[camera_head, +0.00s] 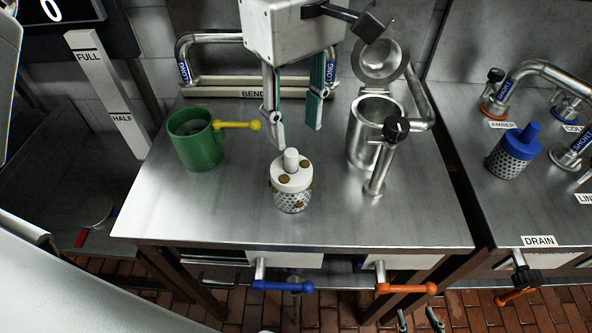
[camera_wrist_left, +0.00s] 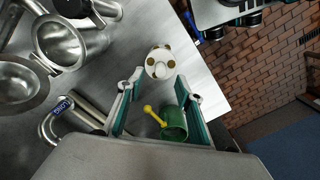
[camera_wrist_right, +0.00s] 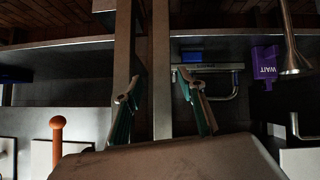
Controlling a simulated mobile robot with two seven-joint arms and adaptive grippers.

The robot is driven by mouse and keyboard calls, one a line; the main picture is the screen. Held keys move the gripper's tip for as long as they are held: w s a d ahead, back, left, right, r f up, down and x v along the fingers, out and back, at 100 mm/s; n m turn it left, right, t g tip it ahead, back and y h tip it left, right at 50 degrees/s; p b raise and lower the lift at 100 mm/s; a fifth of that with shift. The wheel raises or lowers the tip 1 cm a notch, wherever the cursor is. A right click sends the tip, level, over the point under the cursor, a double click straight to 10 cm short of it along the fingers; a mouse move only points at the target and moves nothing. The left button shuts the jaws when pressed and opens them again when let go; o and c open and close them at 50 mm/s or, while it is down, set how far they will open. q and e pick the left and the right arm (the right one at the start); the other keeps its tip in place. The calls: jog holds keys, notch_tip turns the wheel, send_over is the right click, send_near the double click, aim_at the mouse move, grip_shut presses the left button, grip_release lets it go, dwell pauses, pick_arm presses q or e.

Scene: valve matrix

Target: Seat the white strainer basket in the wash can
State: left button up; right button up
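The white strainer basket (camera_head: 291,180) stands upright on the steel table, with a white knobbed top and a perforated body with brown spots. It also shows in the left wrist view (camera_wrist_left: 159,63). The steel wash can (camera_head: 362,146) stands right of and behind it, lid (camera_head: 380,62) tipped open; it is at upper left in the left wrist view (camera_wrist_left: 62,42). My left gripper (camera_head: 298,138) is open and empty, pointing down above and behind the basket, apart from it. My right gripper (camera_wrist_right: 156,86) is open and empty, low by the table's front.
A green mug (camera_head: 195,143) with a yellow handle stands left of the basket. A steel post with a black knob (camera_head: 396,129) stands close to the can's front right. A blue strainer (camera_head: 514,150) sits on the right counter. The table's front is clear.

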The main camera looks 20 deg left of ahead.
aim_at(291, 152)
pick_arm(q)
jog(key=shift+w+a+f+b, duration=0.1)
jog(key=shift+a+f+b, duration=0.1)
jog(key=shift+f, duration=1.1)
jog(key=shift+s+a+f+b, duration=0.1)
jog(key=shift+f+b, duration=0.05)
jog(key=shift+f, duration=1.1)
jog(key=shift+w+a+f+b, duration=0.1)
jog(key=shift+f+b, duration=0.1)
jog(key=shift+f, duration=1.1)
grip_shut()
